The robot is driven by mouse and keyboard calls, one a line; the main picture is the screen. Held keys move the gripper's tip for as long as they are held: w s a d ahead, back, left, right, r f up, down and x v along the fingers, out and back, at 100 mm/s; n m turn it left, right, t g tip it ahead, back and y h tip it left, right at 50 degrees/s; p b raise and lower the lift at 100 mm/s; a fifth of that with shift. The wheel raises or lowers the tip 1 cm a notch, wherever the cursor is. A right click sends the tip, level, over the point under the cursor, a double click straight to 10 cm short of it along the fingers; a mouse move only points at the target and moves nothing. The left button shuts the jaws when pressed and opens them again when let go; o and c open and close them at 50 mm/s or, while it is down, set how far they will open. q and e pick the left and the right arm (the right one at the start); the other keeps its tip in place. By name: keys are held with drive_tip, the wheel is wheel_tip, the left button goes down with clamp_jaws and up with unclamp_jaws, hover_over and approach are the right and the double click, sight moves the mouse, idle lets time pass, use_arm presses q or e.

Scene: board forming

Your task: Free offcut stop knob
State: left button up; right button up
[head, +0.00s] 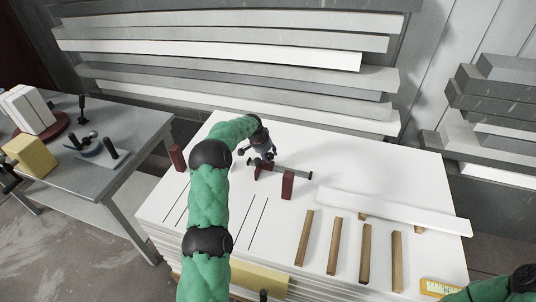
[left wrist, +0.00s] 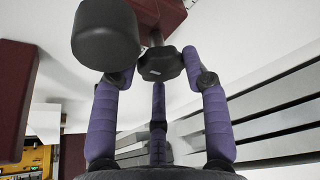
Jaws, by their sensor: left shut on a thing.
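In the left wrist view, my left gripper (left wrist: 160,80) has its purple fingers closed around a dark lobed knob (left wrist: 161,64). The knob sits on a short stem against a maroon block (left wrist: 165,14). A larger dark round end (left wrist: 105,36) is beside it, nearer the camera. In the head view, my left gripper (head: 262,158) is at the left end of a dark bar (head: 293,172) with maroon blocks, one of them (head: 288,185) at the front. The knob is hard to make out there. My right gripper is out of view; only part of that arm shows at the lower right.
The white board (head: 165,203) carries dark lines, several wooden strips (head: 335,246), a long white strip (head: 395,211) and a separate maroon block (head: 178,158). A yellow level (head: 440,288) lies at the front right. A grey side table (head: 130,134) with tools stands left.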

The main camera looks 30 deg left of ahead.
use_arm(q)
drive_tip(key=shift+w+a+r+n+y, duration=0.1)
drive_tip(key=shift+w+r+n+y, duration=0.25)
drive_tip(key=shift+n, duration=0.35)
drive_tip(key=shift+r, duration=0.1)
drive_tip(key=o, duration=1)
drive_tip(key=shift+o, duration=0.5)
drive_tip(key=shift+f, duration=0.2)
drive_tip(key=shift+s, duration=0.1)
drive_tip(key=v, duration=1.2)
drive_tip(key=shift+s, duration=0.1)
